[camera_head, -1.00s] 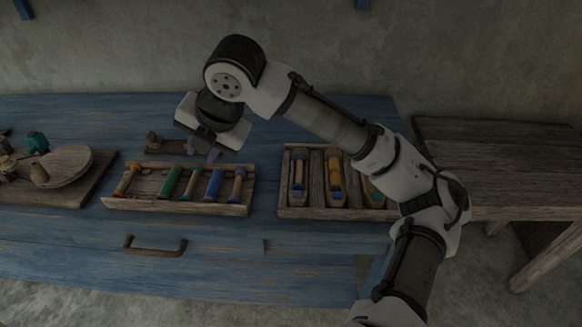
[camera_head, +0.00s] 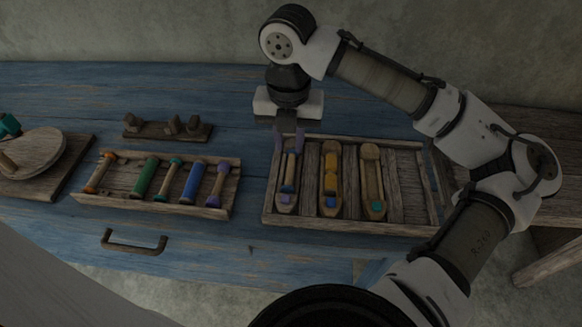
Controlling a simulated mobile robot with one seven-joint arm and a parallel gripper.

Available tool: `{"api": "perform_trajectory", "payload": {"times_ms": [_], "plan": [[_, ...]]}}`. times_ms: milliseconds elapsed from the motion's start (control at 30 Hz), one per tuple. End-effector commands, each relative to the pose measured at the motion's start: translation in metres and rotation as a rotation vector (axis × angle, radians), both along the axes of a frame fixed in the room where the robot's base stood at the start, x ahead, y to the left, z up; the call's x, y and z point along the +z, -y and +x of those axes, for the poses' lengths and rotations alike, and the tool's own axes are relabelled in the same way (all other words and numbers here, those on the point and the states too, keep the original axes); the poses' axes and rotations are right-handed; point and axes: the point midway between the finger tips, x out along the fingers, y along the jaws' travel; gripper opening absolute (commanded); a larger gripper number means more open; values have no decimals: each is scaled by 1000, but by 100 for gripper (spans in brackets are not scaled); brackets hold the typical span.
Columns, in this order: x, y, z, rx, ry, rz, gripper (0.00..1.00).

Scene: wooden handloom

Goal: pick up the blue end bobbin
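A tray (camera_head: 390,228) with wooden shuttles stands right of centre. In its left shuttle (camera_head: 285,208) lies a slim bobbin (camera_head: 289,172) with blue parts near its ends. A fully blue bobbin (camera_head: 193,180) lies in the rack to the left. My gripper (camera_head: 289,143) points down over the far end of the left shuttle. Its two fingers are apart, one on each side in the picture. Nothing shows held; I cannot tell its height or whether it touches.
The bobbin rack (camera_head: 135,203) also holds orange, green, teal and purple bobbins. Behind it is a small wooden stand with pegs (camera_head: 168,133). A third shuttle (camera_head: 372,180) lies in the tray. A round wooden piece on a board (camera_head: 57,188) is far left. The blue tabletop (camera_head: 200,90) behind is clear.

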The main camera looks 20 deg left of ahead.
Motion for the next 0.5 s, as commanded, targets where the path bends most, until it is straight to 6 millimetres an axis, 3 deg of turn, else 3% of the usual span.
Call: {"api": "perform_trajectory", "payload": {"times_ms": [100,367,500], "plan": [[-18,0,0,-1,-1,0,24],[-37,1,0,0,0,0,24],[-58,2,0,-1,0,-1,24]]}}
